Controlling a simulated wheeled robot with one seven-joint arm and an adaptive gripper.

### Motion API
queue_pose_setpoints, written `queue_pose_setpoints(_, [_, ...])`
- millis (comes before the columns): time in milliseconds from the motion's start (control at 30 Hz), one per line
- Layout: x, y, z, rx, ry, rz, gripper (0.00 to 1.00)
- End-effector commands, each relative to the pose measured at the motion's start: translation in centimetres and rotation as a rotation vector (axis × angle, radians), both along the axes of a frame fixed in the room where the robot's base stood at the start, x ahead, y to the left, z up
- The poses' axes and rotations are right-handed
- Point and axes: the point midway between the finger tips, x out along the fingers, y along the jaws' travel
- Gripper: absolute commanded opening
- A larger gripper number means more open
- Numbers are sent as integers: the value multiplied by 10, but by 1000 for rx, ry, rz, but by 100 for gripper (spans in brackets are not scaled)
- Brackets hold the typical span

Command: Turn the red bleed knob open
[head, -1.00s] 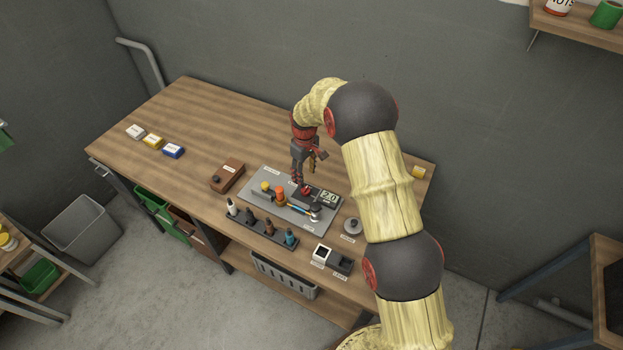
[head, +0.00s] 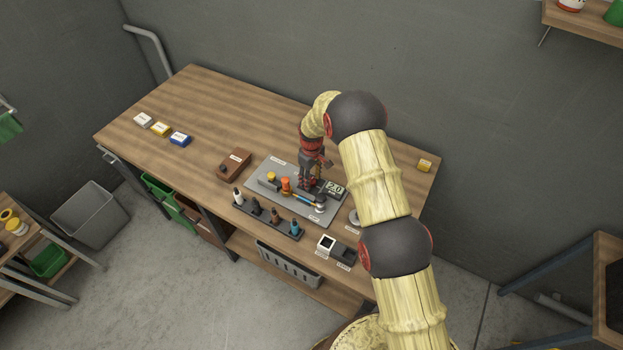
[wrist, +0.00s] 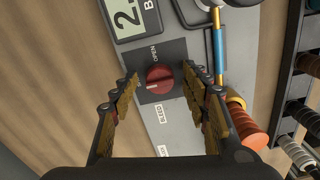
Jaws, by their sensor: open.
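The red bleed knob (wrist: 159,79) is a round dial with a pale pointer mark on a dark square plate (wrist: 176,52) in the wrist view. The word OPEN is printed beside it, and a BLEED label (wrist: 161,113) is on the grey panel. My gripper (wrist: 165,80) is open, with one finger on each side of the knob and gaps between fingers and knob.
A display reading 2.0 (head: 336,189) sits beside the knob. An orange knob (head: 286,184) and a blue tube (head: 305,199) are close to my gripper. A rack of bottles (head: 266,219) stands in front. The left bench top is mostly clear.

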Motion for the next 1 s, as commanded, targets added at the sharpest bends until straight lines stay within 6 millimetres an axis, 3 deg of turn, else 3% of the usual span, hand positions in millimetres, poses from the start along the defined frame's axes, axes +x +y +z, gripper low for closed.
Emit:
queue_pose_setpoints(133, [0, 0, 0, 0, 0, 0, 46])
queue_pose_setpoints(900, [0, 0, 0, 0, 0, 0, 3])
queue_pose_setpoints(1000, [0, 0, 0, 0, 0, -2, 3])
